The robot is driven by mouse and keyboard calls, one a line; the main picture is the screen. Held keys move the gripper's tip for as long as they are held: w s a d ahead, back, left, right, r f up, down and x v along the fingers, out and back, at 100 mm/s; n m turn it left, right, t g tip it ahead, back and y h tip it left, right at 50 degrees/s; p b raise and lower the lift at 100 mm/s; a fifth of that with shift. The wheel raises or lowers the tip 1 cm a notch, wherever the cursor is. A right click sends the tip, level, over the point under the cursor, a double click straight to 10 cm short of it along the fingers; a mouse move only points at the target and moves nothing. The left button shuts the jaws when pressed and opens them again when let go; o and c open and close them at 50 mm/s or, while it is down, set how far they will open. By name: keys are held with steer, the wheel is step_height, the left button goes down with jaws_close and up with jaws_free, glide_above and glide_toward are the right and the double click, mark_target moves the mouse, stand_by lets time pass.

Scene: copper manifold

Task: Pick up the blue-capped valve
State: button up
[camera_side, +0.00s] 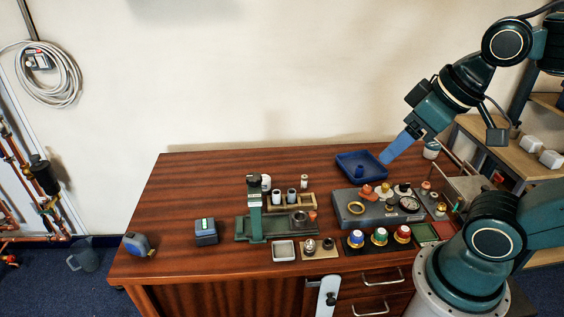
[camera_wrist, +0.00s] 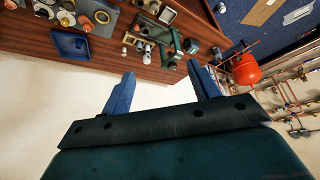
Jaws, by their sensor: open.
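The blue-capped valve (camera_side: 355,239) stands at the front of the wooden table in the side view, at the left end of a row of three capped valves. The green-capped valve (camera_side: 379,236) and the red-capped valve (camera_side: 403,233) stand to its right. My gripper (camera_side: 386,161) is well above and behind this row, close to the blue tray in the picture. In the wrist view my gripper (camera_wrist: 162,76) shows two blue fingers spread apart with nothing between them. I cannot make out the blue-capped valve in the wrist view.
A blue tray (camera_side: 347,174) lies at the back of the table. A grey block (camera_side: 342,207) carrying fittings stands behind the valves. A green press stand (camera_side: 256,215) is to the left. The table's left part (camera_side: 185,190) is mostly clear.

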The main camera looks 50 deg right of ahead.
steer(key=m+g, duration=0.6)
steer(key=m, duration=0.5)
glide_above(358, 234)
step_height(358, 234, down, 25)
steer(key=shift+f, duration=0.15)
steer(key=shift+f, duration=0.1)
steer(key=shift+f, duration=4.15)
steer(key=shift+f, duration=0.1)
steer(key=shift+w+f, duration=0.1)
steer(key=shift+f, duration=2.4)
